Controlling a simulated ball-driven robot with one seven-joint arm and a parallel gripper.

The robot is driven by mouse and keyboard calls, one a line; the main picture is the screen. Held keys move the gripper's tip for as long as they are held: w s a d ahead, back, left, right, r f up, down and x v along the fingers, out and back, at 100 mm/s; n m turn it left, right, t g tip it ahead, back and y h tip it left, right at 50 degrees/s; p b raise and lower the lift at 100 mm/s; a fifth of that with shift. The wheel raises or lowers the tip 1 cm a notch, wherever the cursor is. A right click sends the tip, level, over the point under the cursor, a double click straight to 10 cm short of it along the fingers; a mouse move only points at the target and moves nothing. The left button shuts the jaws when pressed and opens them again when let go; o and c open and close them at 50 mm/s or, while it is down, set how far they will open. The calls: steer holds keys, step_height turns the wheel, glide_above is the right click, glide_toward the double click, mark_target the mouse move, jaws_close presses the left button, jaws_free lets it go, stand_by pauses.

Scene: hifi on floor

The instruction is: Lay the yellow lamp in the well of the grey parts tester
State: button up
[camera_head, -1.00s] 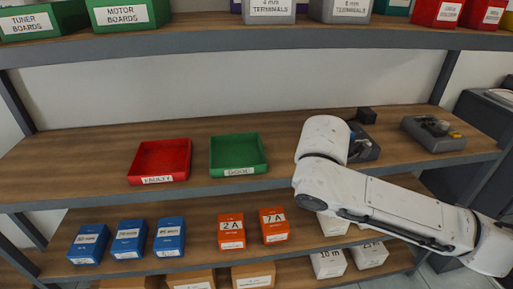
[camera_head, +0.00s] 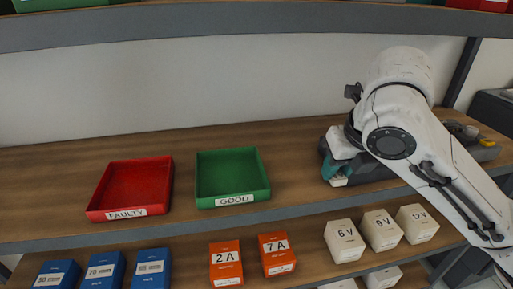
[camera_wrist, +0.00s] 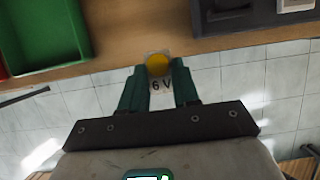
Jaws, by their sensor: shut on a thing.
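In the wrist view the yellow lamp (camera_wrist: 158,65) is round and sits between the teal fingertips of my gripper (camera_wrist: 159,72), which is shut on it. In the head view my gripper (camera_head: 336,172) points down near the front edge of the upper shelf, right of the green tray; the lamp cannot be made out there. A grey device (camera_head: 375,180), which seems to be the parts tester, lies just right of the gripper, partly hidden by my arm. It also shows at the top right of the wrist view (camera_wrist: 235,15). Its well cannot be clearly seen.
A second grey device (camera_head: 486,150) with a yellow piece stands farther right, partly behind my arm. The red FAULTY tray (camera_head: 98,200) and green GOOD tray (camera_head: 202,175) are empty. On the lower shelf are blue, orange and white boxes, including the 6 V box (camera_head: 345,243).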

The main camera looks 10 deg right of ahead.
glide_above(296, 148)
steer(key=s, duration=0.2)
steer(key=shift+f, duration=0.6)
step_height(296, 148, down, 5)
steer(key=shift+f, duration=0.15)
steer(key=shift+w+f, duration=0.2)
steer(key=shift+f, duration=0.15)
steer(key=o, duration=1)
